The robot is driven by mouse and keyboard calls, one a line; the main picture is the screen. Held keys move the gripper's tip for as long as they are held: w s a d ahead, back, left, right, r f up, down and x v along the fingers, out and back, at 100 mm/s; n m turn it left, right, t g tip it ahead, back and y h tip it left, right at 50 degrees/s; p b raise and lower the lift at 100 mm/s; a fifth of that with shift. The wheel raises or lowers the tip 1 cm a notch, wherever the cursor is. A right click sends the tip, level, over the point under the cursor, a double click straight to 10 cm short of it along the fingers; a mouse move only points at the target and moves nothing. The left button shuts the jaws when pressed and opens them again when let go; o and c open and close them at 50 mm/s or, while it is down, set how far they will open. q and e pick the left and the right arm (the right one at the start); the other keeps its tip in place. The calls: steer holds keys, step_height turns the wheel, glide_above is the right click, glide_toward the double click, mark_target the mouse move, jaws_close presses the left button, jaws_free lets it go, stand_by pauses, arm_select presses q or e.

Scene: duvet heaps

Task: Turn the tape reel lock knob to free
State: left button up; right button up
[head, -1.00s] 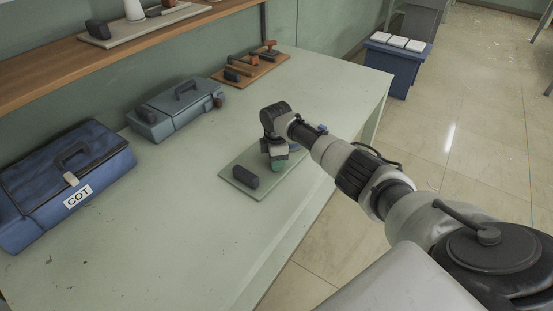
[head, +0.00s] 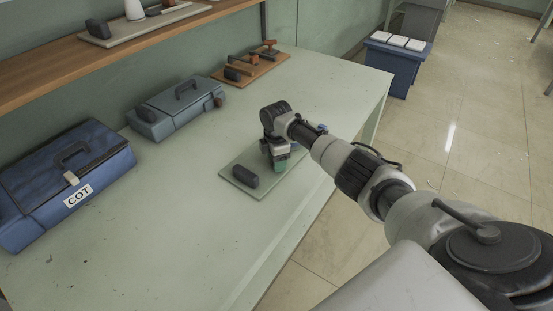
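A pale green-grey board (head: 238,184) lies on the table near its right edge, with a dark rounded block (head: 245,176) on its near left end. My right arm reaches in from the right. My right gripper (head: 275,158) points down over the middle of the board, just right of the block. A small green piece (head: 280,168) shows at its fingertips; I cannot tell whether it is a knob or part of the gripper. The gripper and wrist hide what lies under them, so the lock knob cannot be made out, nor whether the fingers are closed. My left gripper is not in view.
The pale green table (head: 140,225) is clear at the front. Along its back stand a blue case marked COT (head: 65,180), a grey-blue case (head: 175,108) and a wooden board with tools (head: 232,77). A wooden shelf (head: 60,80) runs above them.

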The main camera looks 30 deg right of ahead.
steer(key=shift+o, duration=0.5)
steer(key=shift+r, duration=0.35)
step_height(320, 180, up, 10)
stand_by(0.4)
